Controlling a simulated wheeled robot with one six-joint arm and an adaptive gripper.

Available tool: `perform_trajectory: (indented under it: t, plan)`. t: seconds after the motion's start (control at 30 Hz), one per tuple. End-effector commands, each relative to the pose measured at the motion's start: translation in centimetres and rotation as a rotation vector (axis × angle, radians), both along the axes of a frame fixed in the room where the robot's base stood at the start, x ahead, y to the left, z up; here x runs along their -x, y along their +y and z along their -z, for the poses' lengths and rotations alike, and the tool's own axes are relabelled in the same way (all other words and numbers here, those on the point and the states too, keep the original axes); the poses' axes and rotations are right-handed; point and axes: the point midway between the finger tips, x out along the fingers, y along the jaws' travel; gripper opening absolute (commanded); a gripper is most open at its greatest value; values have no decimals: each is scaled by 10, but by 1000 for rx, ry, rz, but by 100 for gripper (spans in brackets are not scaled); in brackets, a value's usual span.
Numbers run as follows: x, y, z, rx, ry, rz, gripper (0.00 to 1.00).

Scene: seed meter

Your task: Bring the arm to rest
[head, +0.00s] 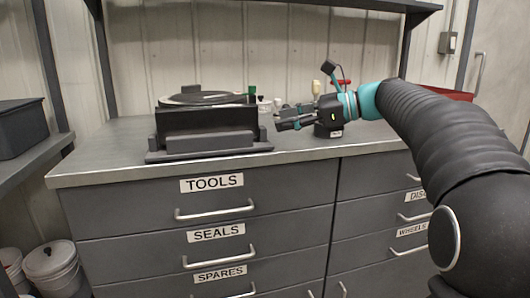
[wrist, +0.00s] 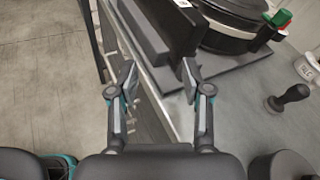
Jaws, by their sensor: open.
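My arm (head: 430,140) reaches in from the right in the head view, over the grey bench. My gripper (head: 279,119) points left above the worktop, just right of the black seed meter (head: 205,118). In the wrist view my gripper (wrist: 157,82) has its two fingers spread, with nothing between them. The gap lies over the bench's front edge. The seed meter (wrist: 232,28) with its round top shows beyond the fingers at the upper right, on a dark base plate. I cannot tell how close the right finger is to that plate.
The worktop (head: 110,150) tops drawers labelled TOOLS, SEALS and SPARES. In the wrist view a black-knobbed tool (wrist: 290,97), a green-capped item (wrist: 281,18) and a white labelled item (wrist: 306,68) stand at right. Lidded buckets (head: 50,262) stand on the floor at left. A shelf (head: 330,3) hangs above.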

Motion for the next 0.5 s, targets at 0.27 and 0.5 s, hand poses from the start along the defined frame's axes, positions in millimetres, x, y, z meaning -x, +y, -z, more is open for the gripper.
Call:
perform_trajectory:
  t: [0.27,0.5]
  plan:
    - [74,7,61,384,-232,-43,49]
    - [157,-14,136,809,-499,-220,49]
